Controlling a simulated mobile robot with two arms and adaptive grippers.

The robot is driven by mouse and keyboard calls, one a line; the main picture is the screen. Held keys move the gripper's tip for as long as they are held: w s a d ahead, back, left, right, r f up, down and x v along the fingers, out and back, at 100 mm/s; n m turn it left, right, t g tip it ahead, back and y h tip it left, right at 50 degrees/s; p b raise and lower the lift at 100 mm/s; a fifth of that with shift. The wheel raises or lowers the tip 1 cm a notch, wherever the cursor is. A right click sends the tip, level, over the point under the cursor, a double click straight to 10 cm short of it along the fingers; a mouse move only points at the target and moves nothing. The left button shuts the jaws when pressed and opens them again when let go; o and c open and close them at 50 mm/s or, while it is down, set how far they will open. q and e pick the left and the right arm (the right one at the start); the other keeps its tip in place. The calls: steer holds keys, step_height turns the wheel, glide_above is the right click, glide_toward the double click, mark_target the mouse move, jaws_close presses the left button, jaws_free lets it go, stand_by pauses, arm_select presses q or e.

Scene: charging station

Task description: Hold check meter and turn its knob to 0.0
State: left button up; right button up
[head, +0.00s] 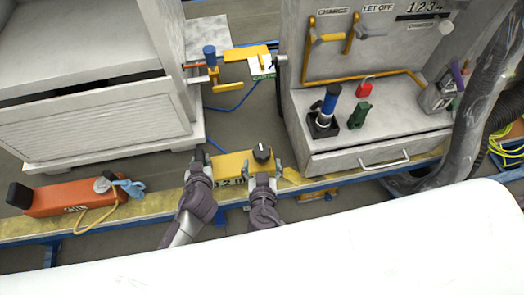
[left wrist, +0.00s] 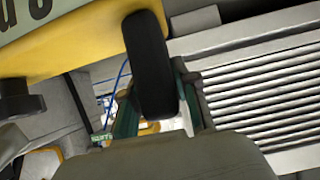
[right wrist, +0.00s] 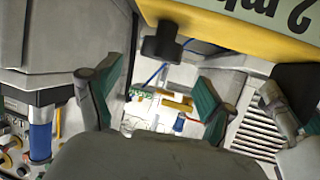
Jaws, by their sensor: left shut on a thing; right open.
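The check meter is a yellow box (head: 232,164) with a black knob (head: 262,153) on top and a pale display on its near side, partly hidden by my grippers. My left gripper (head: 199,168) is shut on the meter's black end grip, which in the left wrist view is a thick black bar (left wrist: 149,65) between the fingers. My right gripper (head: 264,180) is open at the meter's right end, just on the near side of the knob. In the right wrist view the knob (right wrist: 163,42) is above and between the open fingers (right wrist: 155,100), apart from both.
An orange device (head: 75,197) lies on the yellow ledge at left. A grey cabinet (head: 90,110) stands behind it. At right, a grey console (head: 385,145) holds a blue-and-black tool (head: 328,108), a red padlock (head: 365,88) and a green piece (head: 359,116). A white surface (head: 300,255) fills the front.

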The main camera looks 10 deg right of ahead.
mark_target(264, 153)
steer(key=x, duration=0.6)
steer(key=shift+w+f, duration=0.1)
steer(key=shift+f, duration=0.05)
steer(key=c, duration=1.2)
steer(key=shift+o, duration=0.2)
steer(key=shift+d+y, duration=0.1)
steer(key=shift+y, duration=0.2)
steer(key=n+y, duration=0.3)
steer(key=shift+d, duration=0.1)
steer(key=n+y, duration=0.3)
steer(key=shift+n+g+y, duration=0.3)
steer(key=shift+g+y, duration=0.1)
steer(key=shift+n+g+y, duration=1.1)
steer(key=shift+n+y, duration=0.7)
steer(key=shift+y, duration=0.2)
